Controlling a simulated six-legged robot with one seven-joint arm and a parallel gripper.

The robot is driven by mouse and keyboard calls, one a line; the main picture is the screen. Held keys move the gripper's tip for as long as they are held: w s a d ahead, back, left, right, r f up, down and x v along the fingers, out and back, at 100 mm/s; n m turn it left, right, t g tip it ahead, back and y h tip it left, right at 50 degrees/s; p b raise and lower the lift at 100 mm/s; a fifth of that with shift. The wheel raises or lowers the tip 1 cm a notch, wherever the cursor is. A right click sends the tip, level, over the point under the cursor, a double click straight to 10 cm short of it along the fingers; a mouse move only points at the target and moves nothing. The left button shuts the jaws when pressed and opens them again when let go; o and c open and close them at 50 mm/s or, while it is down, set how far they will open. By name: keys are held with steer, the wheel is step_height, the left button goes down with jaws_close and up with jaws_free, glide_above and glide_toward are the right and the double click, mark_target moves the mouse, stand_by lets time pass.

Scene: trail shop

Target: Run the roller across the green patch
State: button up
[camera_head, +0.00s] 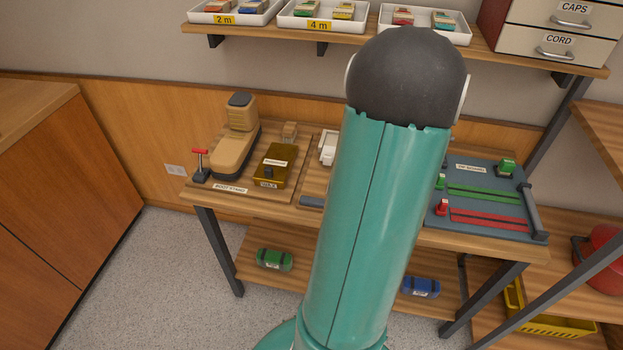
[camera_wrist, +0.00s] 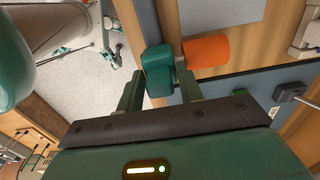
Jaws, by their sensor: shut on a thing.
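The roller shows in the wrist view as a dark green rounded handle (camera_wrist: 157,70) with an orange cylinder (camera_wrist: 206,50) beside it. My gripper (camera_wrist: 158,88) has its two green fingers on either side of the handle and is shut on it. The orange cylinder lies just beyond the right finger. I cannot tell whether the cylinder touches anything below. No green patch can be made out in either view. In the head view my own arm covers the middle of the bench, and the gripper and roller are hidden behind it.
A blue-grey board (camera_head: 482,173) with green and red strips lies at right. Trays stand on the shelf (camera_head: 365,48) above. A green roll (camera_head: 274,259) and blue roll (camera_head: 420,287) lie below.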

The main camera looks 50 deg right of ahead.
steer(key=shift+s+d, duration=0.15)
stand_by(0.3)
steer(key=shift+s+d, duration=0.15)
steer(key=shift+s, duration=0.25)
steer(key=o, duration=1.8)
steer(key=shift+r, duration=3.5)
